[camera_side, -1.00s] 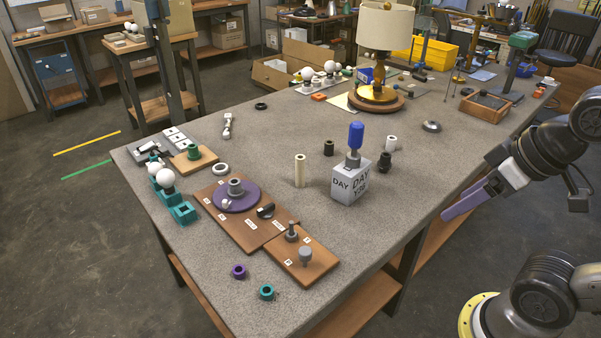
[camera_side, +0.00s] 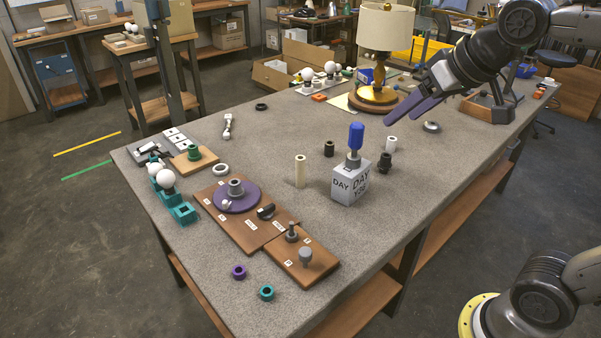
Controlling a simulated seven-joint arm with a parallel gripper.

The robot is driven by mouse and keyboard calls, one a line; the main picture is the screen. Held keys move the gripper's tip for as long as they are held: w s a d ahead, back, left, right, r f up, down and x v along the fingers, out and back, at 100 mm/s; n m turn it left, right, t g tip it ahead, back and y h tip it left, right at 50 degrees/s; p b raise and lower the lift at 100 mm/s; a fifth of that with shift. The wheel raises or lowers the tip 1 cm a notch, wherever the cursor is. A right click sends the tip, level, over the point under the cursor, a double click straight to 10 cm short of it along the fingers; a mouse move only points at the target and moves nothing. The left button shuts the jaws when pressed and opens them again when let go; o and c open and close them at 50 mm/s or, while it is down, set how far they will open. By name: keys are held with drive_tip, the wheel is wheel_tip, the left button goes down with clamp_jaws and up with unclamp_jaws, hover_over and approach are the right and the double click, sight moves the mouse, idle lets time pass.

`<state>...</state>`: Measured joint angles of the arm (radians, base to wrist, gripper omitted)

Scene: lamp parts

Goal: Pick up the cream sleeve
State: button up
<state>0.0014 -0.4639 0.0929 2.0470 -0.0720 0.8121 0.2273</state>
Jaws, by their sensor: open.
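The cream sleeve (camera_side: 300,171) is a tall, thin tube with a dark hole in its top. It stands upright on the grey table, left of a grey block marked DAY, with clear table around its foot. My gripper (camera_side: 402,112) has purple fingers and is open and empty. It hangs above the table at the right, up and to the right of the sleeve and well apart from it.
The grey block (camera_side: 349,187) holds a blue-handled tool (camera_side: 356,140). A black sleeve (camera_side: 329,148), a white sleeve (camera_side: 391,143) and a dark part (camera_side: 385,163) stand nearby. Wooden boards (camera_side: 262,228) lie in front left. A lamp (camera_side: 385,45) stands behind.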

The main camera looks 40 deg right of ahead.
drive_tip(key=w+f+m, duration=0.1)
drive_tip(key=w, duration=1.2)
drive_tip(key=g, duration=0.2)
hover_over(303, 160)
drive_tip(key=s+a, duration=0.1)
drive_tip(key=s, duration=0.3)
wheel_tip(303, 160, down, 10)
drive_tip(key=f, duration=0.1)
drive_tip(key=shift+g+h, duration=0.3)
drive_tip(key=shift+g, duration=0.4)
drive_tip(key=x, duration=0.9)
drive_tip(key=s+x, duration=0.1)
drive_tip(key=x, duration=0.3)
drive_tip(key=shift+a+f, duration=0.25)
drive_tip(key=shift+f, duration=0.4)
drive_tip(key=shift+w+x, duration=0.1)
drive_tip(key=shift+x, duration=1.45)
drive_tip(key=shift+w+x, duration=0.15)
drive_tip(key=shift+x, duration=1.45)
drive_tip(key=shift+r, duration=0.15)
clamp_jaws()
